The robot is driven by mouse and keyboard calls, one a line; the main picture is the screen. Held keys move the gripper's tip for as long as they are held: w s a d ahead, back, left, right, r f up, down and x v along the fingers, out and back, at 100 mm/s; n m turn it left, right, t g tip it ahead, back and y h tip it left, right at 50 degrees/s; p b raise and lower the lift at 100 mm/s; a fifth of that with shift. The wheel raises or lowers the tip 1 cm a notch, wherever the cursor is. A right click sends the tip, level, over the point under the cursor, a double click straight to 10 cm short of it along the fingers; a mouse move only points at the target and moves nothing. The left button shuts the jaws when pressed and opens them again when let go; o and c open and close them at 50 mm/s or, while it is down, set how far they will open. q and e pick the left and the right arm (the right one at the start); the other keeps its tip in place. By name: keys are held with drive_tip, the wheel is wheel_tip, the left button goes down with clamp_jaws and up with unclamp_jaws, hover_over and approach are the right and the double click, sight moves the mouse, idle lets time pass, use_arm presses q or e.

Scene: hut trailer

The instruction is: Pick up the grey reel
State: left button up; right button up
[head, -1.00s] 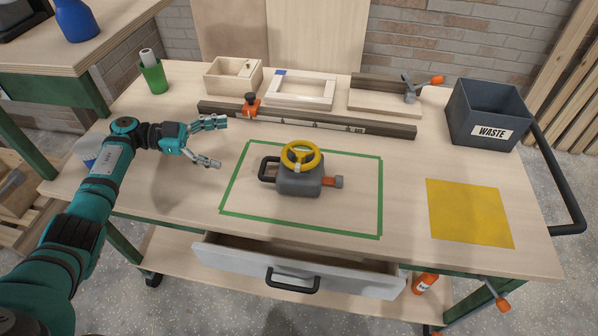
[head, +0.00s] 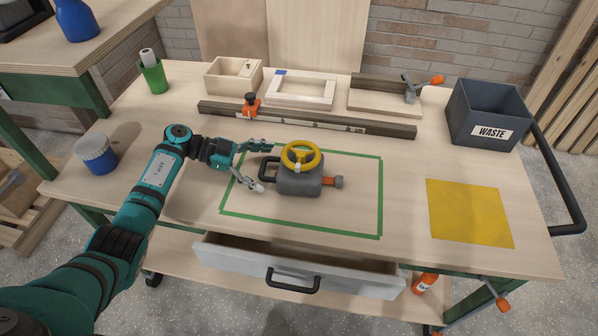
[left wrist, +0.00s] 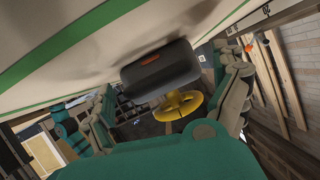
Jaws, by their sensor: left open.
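The grey reel (head: 299,182) stands upright on the workbench inside a green tape outline (head: 381,205). It has a yellow wheel on top, a dark loop handle on its left and an orange stub with a grey end on its right. In the left wrist view the reel's grey body (left wrist: 160,72) and yellow wheel lie between my spread fingers. My left gripper (head: 264,167) is open at the reel's left side, one fingertip on each side of the loop handle. I cannot tell whether they touch it. My right gripper is out of view.
A long level (head: 330,124) with an orange clamp lies behind the reel. Wooden boxes and frames stand further back. A grey waste bin (head: 487,117) and a yellow mat (head: 468,213) are at right. A drawer (head: 300,268) hangs open below the front edge. A lidded tub (head: 97,155) stands at left.

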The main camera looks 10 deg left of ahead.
use_arm(q)
drive_tip(key=shift+w+d+f, duration=0.1)
drive_tip(key=shift+d+f, duration=0.2)
drive_tip(key=shift+d, duration=0.35)
drive_tip(key=shift+r, duration=0.1)
drive_tip(key=c, duration=1.6)
wheel_tip(320, 180, up, 10)
drive_tip(key=shift+c, duration=0.2)
drive_tip(key=shift+t, duration=0.3)
drive_tip(key=shift+s+a+f, duration=0.1)
drive_tip(key=shift+f, duration=2.15)
drive_tip(key=shift+s+f, duration=0.1)
drive_tip(key=shift+f, duration=2.1)
drive_tip(key=shift+f, duration=0.35)
